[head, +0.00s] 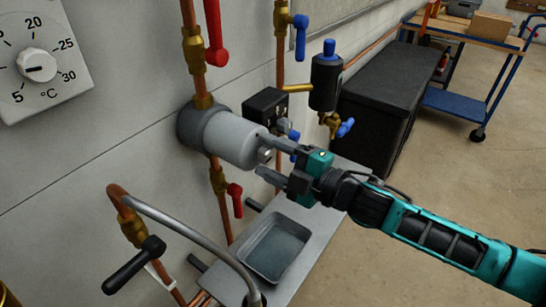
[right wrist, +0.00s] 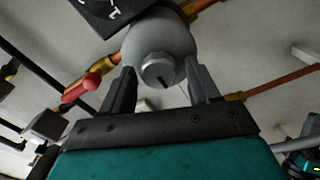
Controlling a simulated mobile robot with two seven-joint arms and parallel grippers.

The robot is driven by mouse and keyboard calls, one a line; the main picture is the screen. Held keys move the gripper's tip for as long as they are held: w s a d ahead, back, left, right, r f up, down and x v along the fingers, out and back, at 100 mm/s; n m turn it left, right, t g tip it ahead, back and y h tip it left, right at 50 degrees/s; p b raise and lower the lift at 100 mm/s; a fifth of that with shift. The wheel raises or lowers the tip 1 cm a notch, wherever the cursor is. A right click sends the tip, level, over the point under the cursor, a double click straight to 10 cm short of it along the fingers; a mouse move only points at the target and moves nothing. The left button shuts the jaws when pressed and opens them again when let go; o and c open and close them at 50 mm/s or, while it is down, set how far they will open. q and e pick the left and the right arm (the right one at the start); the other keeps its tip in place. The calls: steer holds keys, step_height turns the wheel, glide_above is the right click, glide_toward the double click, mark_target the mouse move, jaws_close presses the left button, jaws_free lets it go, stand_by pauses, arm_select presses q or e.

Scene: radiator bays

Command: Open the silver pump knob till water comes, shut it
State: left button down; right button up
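The silver knob (head: 264,155) sits on the front end of the grey cylindrical pump (head: 228,137) on the wall pipe. In the right wrist view the knob (right wrist: 160,70) is round with a dark mark on its face. My right gripper (head: 262,158) is open, one finger on each side of the knob. In the right wrist view, the fingers (right wrist: 162,90) show gaps to the knob, so it is not gripped. No running water shows.
Below the pump is a grey tray (head: 275,252) on a shelf; a curved metal spout (head: 190,232) stands beside it. Red-handled (head: 235,200) and blue-handled valves (head: 300,36) are close by. A dark box (head: 388,100) and blue cart (head: 465,103) stand right, with open floor in front.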

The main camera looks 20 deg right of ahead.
steer(key=shift+o, duration=0.2)
steer(key=shift+s, duration=0.1)
steer(key=b+v, duration=0.1)
steer(key=v, duration=1.1)
steer(key=shift+s+d, duration=0.2)
steer(key=shift+d, duration=0.1)
stand_by(0.4)
step_height(320, 180, down, 15)
steer(key=s+d+m+h, duration=0.2)
steer(key=m+h, duration=0.5)
steer(key=m, duration=0.5)
steer(key=s+a+f+m+g+h, duration=0.1)
steer(key=s+a+f+m, duration=0.1)
steer(key=f, duration=0.3)
steer(key=s+a+f+m+g+h, duration=0.1)
steer(key=s+a+f+m+g, duration=0.1)
steer(key=a+f+m, duration=0.1)
step_height(320, 180, down, 2)
steer(key=shift+s+a+f+m, duration=0.1)
steer(key=shift+s+a+m, duration=0.2)
steer(key=shift+m, duration=0.6)
